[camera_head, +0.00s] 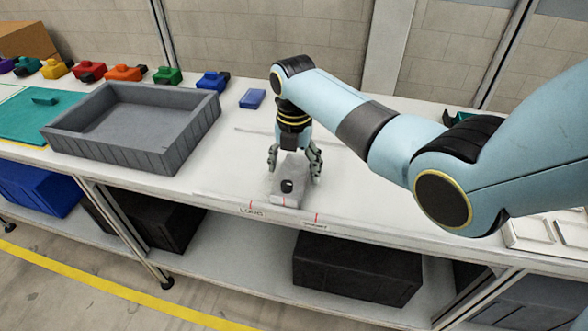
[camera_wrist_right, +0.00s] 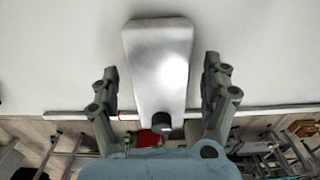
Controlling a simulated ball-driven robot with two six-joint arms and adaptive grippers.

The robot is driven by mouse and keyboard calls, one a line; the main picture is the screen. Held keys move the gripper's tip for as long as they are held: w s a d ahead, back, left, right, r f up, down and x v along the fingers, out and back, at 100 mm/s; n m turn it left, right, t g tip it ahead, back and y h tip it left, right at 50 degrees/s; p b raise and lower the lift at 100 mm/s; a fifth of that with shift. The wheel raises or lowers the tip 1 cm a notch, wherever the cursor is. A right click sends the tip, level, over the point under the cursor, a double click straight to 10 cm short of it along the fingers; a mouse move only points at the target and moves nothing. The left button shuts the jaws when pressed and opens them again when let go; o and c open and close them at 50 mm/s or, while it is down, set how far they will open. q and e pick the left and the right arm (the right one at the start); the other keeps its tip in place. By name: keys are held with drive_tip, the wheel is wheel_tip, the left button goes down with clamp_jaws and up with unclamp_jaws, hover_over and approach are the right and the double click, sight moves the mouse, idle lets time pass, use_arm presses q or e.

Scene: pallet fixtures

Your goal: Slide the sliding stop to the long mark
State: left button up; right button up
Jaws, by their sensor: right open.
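The sliding stop (camera_head: 285,173) is a pale grey block with a black knob (camera_head: 287,186) at its front end, at the table's front edge. It also shows in the right wrist view (camera_wrist_right: 158,60). It stands between the long mark (camera_head: 251,205), a red line at the "LONG" label, and another red mark (camera_head: 316,217) to its right. My right gripper (camera_head: 294,174) is over the stop, its fingers open on either side. In the wrist view the fingers (camera_wrist_right: 160,72) show gaps to the block. My left gripper is out of view.
A grey tray (camera_head: 75,150) stands to the left, with a teal mat (camera_head: 30,125) beyond it. Several coloured pieces line the back edge, and a blue block (camera_head: 252,98) lies behind the gripper. The tabletop between tray and stop is clear.

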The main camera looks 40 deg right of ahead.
drive_tip(key=shift+f, duration=0.45)
drive_tip(key=shift+c, duration=0.4)
